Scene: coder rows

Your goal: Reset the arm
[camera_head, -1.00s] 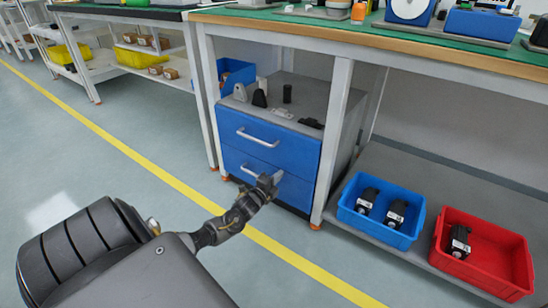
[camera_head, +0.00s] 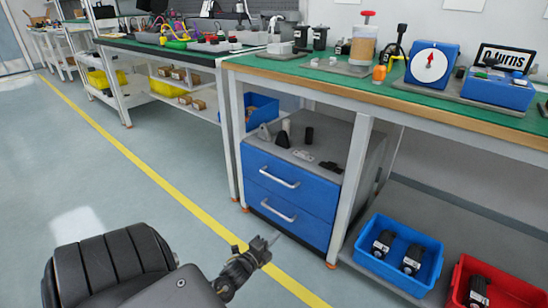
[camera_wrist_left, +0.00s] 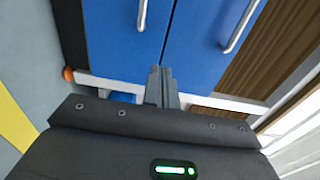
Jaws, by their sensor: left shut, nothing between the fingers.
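My left gripper (camera_head: 268,241) is in front of the blue drawer cabinet, low over the floor and apart from the lower drawer handle. In the left wrist view its fingers (camera_wrist_left: 162,72) are together with nothing between them. The cabinet has an upper blue drawer (camera_head: 288,181) and a lower blue drawer (camera_head: 292,214), each with a silver handle; both look closed. Both drawer fronts and handles also show in the left wrist view, beyond the fingers. My right gripper is not in view.
A green-topped workbench (camera_head: 390,92) stands over the cabinet, with its white leg (camera_head: 350,190) just right of the drawers. A blue bin (camera_head: 399,250) and a red bin (camera_head: 512,287) with dark parts sit on the low shelf at right. The floor left of the cabinet is clear.

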